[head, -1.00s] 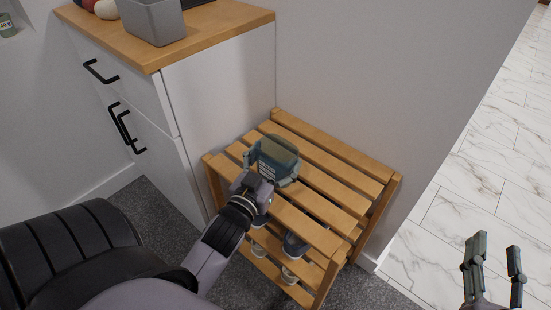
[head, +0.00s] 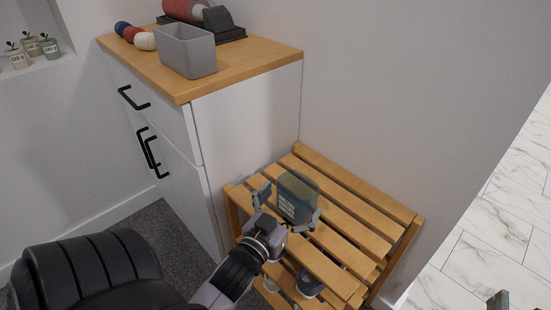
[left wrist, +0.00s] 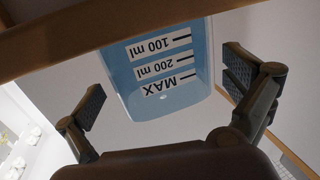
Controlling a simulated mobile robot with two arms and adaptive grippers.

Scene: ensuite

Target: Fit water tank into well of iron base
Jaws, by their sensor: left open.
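The water tank (head: 297,196) is a translucent teal container with white markings, on the slatted wooden rack. The left wrist view shows it as blue (left wrist: 155,65), with its 100 ml, 200 ml and MAX marks upside down. My left gripper (head: 286,206) is open, with one finger on either side of the tank. In the left wrist view a gap shows between each finger and the tank. A dark grey base (head: 226,27), apparently the iron base, is on the cabinet top; its well cannot be made out. My right gripper (head: 520,304) barely shows at the bottom right, its tips apart.
A grey bin (head: 188,52) stands near the front of the wooden cabinet top (head: 255,65), with several colored balls (head: 135,36) beside it. A red cylindrical thing (head: 183,8) is behind. Shoes (head: 309,284) sit under the rack slats (head: 350,202). A wall rises behind the rack.

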